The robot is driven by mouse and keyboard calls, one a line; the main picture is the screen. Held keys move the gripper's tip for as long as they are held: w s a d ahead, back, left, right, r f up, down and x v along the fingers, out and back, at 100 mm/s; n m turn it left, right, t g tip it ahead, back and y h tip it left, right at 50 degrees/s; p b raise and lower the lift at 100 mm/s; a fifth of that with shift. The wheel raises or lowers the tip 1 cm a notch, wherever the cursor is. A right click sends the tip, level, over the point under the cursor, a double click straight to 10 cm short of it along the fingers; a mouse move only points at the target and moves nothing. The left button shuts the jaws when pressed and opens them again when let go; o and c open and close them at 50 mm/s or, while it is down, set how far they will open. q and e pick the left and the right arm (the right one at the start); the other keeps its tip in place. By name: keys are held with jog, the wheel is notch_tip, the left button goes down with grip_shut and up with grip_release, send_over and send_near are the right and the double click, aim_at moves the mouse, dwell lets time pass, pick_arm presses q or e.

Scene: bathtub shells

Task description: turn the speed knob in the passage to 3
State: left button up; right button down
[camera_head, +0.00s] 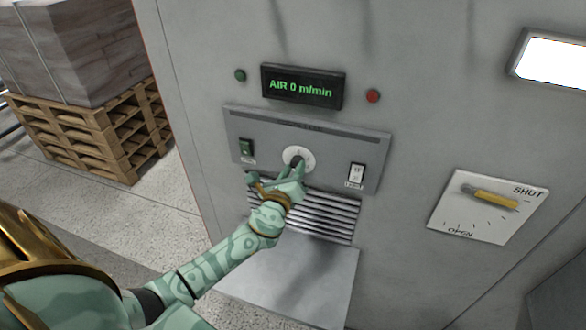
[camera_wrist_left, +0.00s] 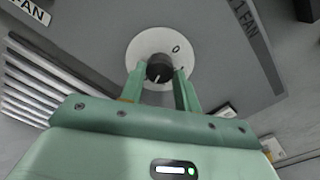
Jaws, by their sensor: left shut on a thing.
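The speed knob (camera_head: 297,160) is a small dark knob on a round white dial on the grey control panel (camera_head: 318,139). In the left wrist view the knob (camera_wrist_left: 159,68) sits in the middle of the white dial (camera_wrist_left: 144,48), with a "0" mark at its upper right. A light pointer line shows on the knob's lower side. My left gripper (camera_head: 297,168) is shut on the knob, one finger on each side, as the wrist view also shows (camera_wrist_left: 159,76). The display (camera_head: 302,87) above reads "AIR 0 m/min". My right gripper is not in view.
A slatted vent (camera_head: 320,214) lies below. A plate with a yellow lever (camera_head: 490,197) at "SHUT" is at right. A loaded pallet (camera_head: 95,130) stands at left.

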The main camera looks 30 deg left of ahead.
pick_arm(q)
jog(key=shift+m+p, duration=0.5)
jog(key=shift+m, duration=1.2)
jog(key=shift+f, duration=0.1)
jog(key=o, duration=1)
jog(key=shift+s, duration=0.1)
jog(key=b+v, duration=0.1)
jog(key=v, duration=1.5)
jog(key=shift+s+b, duration=0.15)
jog(key=shift+b, duration=0.25)
